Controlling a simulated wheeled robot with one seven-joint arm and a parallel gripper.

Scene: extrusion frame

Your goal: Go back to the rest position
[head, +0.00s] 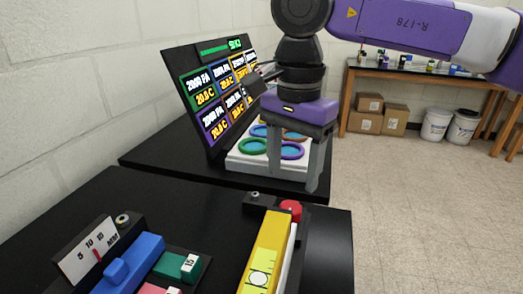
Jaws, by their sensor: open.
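My gripper (308,158) shows in the head view, at the end of my purple and white arm, with its fingers pointing down. It is open, and I see nothing held between its fingers. It is in front of a white board (238,160) with coloured rings on the far black table, and hides the board's right part. I cannot tell whether the fingers touch the board or the table.
A display panel (205,98) stands behind the board. The near black table (180,215) carries a blue block (135,262), a green block (178,266), a gauge (85,250) and a yellow bar (265,250). Boxes (383,115) and buckets (450,125) stand far right. Open floor lies right.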

